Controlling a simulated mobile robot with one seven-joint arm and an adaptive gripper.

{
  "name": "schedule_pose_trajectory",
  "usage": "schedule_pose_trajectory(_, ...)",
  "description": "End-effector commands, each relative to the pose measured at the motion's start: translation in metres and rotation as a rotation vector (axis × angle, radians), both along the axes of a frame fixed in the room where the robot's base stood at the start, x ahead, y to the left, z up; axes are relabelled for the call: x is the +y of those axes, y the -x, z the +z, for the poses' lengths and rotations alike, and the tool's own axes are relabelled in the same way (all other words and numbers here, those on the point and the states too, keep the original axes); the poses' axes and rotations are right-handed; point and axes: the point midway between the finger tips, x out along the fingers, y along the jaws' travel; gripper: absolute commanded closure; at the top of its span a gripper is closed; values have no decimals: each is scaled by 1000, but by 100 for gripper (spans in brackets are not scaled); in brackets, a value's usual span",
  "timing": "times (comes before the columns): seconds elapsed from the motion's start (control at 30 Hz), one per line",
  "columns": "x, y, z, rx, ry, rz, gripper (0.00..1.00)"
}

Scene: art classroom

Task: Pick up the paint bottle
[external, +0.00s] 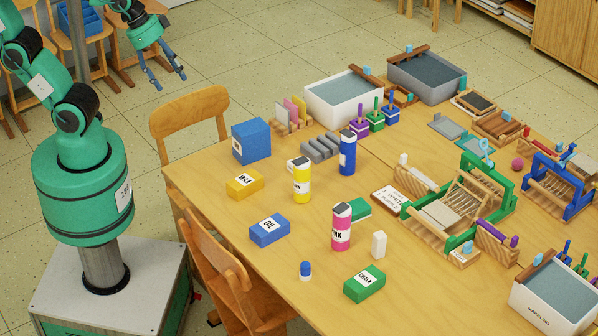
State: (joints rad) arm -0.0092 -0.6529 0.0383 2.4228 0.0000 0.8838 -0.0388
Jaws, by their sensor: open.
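Several labelled bottles stand upright on the wooden table: a yellow bottle (302,184), a blue bottle (348,153) and a pink bottle (341,229) with a label that seems to read "INK". My gripper (170,83) is open and empty, at the upper left. It appears over the floor beyond the table, well apart from all the bottles.
Yellow (245,184), blue (269,230) and green (364,284) boxes lie around the bottles on the table (230,208). Two basins (346,108) stand at the back. Chairs (190,118) stand at the table's left side.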

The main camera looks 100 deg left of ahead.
Motion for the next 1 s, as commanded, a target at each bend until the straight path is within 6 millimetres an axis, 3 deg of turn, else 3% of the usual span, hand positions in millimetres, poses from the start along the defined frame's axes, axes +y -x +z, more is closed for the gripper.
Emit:
schedule_pose_trajectory(0.2,5,-50,4,53,19,51,37)
schedule_pose_trajectory(0.47,12,-112,-5,113,41,117,37)
schedule_pose_trajectory(0.77,22,-181,-33,183,63,194,37)
schedule_pose_trajectory(1.0,31,-233,-68,239,79,256,37)
